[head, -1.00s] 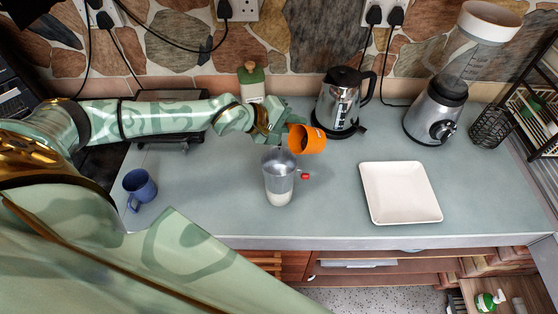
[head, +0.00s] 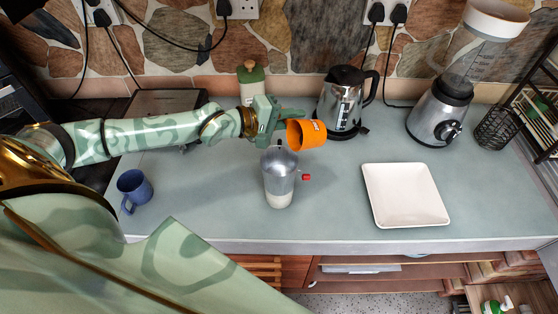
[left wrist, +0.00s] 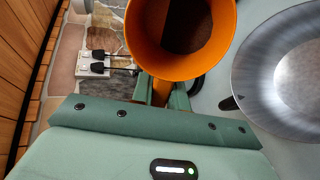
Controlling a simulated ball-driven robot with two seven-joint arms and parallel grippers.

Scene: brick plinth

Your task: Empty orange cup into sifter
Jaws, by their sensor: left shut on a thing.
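The orange cup (head: 308,135) is held in my left gripper (head: 284,124), lying tilted on its side above and slightly right of the sifter. In the left wrist view the orange cup (left wrist: 165,65) shows its open mouth and a dark brown inside; I cannot tell whether that is contents or shade. The sifter (head: 280,177) is a grey metal cup with a red knob, upright on the counter, its lower part whitish. Its wide round rim (left wrist: 245,70) shows at the right of the left wrist view, apart from the cup. My right gripper is not in view.
A white square plate (head: 405,195) lies to the right. A blue mug (head: 135,188) stands to the left. Behind are a kettle (head: 342,100), a green jar (head: 250,82) and a blender (head: 437,115). The counter between sifter and plate is clear.

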